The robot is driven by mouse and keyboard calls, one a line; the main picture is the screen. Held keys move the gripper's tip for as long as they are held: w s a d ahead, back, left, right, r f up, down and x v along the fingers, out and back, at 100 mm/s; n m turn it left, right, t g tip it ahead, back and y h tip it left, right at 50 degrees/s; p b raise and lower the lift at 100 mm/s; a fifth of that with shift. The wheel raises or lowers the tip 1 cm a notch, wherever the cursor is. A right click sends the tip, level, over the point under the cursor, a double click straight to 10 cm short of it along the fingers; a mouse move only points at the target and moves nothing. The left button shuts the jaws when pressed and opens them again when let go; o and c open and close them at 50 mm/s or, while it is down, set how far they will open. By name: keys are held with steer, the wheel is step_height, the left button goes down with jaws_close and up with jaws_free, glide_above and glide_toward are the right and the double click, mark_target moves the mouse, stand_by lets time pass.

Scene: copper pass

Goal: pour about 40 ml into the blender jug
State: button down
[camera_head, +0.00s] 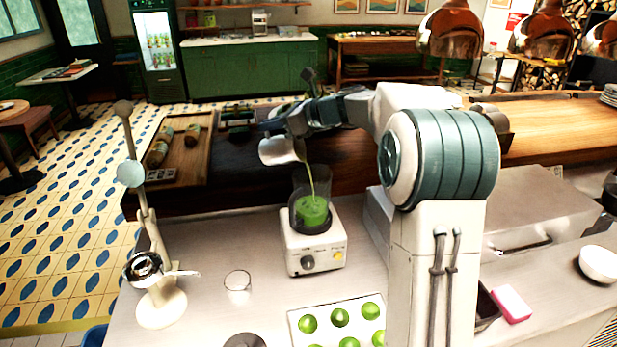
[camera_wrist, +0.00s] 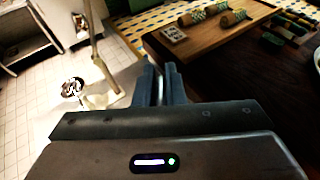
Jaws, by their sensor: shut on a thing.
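The blender jug (camera_head: 296,190) is clear and stands upright on its white base (camera_head: 313,252) on the counter. Green liquid (camera_head: 312,211) lies in its lower part; I cannot read a volume. My gripper (camera_head: 284,134) is shut on a pale cup-like pitcher (camera_head: 277,153), tilted above and left of the jug. A thin green stream (camera_head: 311,180) runs from the pitcher down into the jug. In the wrist view my gripper's fingers (camera_wrist: 163,84) are close together; the pitcher is hidden there. The liquid left inside the pitcher is not visible.
A lever press (camera_head: 150,225) stands at left, with an empty-looking glass (camera_head: 238,286) beside it. A tray of green limes (camera_head: 340,320) lies in front of the blender. A wooden board (camera_head: 190,157) with patterned rolls is behind left. A pink sponge (camera_head: 511,303) and white bowl (camera_head: 598,264) are at right.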

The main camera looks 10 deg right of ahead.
steer(key=shift+a+r+p, duration=0.15)
steer(key=shift+r+p, duration=0.3)
steer(key=shift+p, duration=0.4)
steer(key=shift+w+a+r+h+p, duration=0.2)
steer(key=shift+h+p, duration=0.1)
steer(key=shift+p, duration=0.75)
steer(key=p, duration=0.1)
steer(key=g+h+p, duration=0.1)
steer(key=p, duration=0.1)
steer(key=shift+w+a, duration=0.2)
steer(key=shift+a, duration=0.15)
steer(key=shift+w+a+f+g+h, duration=0.3)
steer(key=shift+a+f+h, duration=0.15)
steer(key=shift+h, duration=0.55)
steer(key=shift+g, duration=0.3)
steer(key=shift+a+f+g+h, duration=0.15)
steer(key=shift+a+g+h, duration=0.3)
steer(key=shift+h, duration=0.55)
